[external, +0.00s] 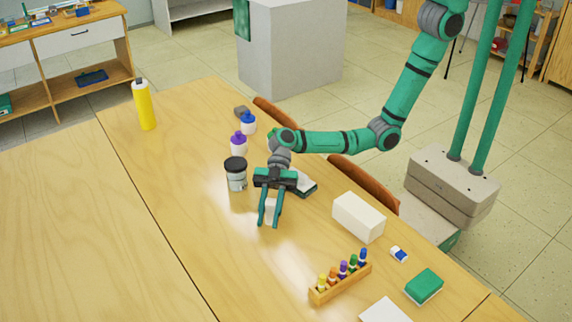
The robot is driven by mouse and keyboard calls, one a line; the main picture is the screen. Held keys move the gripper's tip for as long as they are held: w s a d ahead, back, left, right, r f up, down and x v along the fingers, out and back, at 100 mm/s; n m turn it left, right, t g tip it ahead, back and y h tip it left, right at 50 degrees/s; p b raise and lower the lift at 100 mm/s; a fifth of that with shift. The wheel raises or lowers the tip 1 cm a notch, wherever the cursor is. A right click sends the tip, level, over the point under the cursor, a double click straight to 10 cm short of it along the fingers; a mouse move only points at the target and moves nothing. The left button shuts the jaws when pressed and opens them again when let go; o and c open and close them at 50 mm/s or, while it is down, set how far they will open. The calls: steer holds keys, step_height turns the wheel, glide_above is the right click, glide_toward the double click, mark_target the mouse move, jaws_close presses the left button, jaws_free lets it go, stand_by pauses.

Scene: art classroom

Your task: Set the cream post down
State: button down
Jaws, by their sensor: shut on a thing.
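The cream post (271,211) is a small pale block between the two fingers of my gripper (269,225). My gripper points down over the wooden table (190,220) and is shut on the post. The fingers and palm hide part of the post. From this view I cannot tell whether its lower end touches the table.
A dark-lidded jar (236,175) stands close to the left of my gripper, with purple-capped (238,145) and blue-capped (249,125) bottles behind. A cream box (358,217) and a marker rack (340,284) are to the right. The table's front left is clear.

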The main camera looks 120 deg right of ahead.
steer(key=c, duration=1.5)
jaws_free()
steer(key=shift+f, duration=0.1)
steer(key=shift+o, duration=0.2)
steer(key=shift+s+d+r, duration=0.15)
steer(key=shift+d+r, duration=0.05)
steer(key=shift+d, duration=0.05)
steer(key=v, duration=1.1)
steer(key=shift+s, duration=0.25)
steer(key=shift+d, duration=0.15)
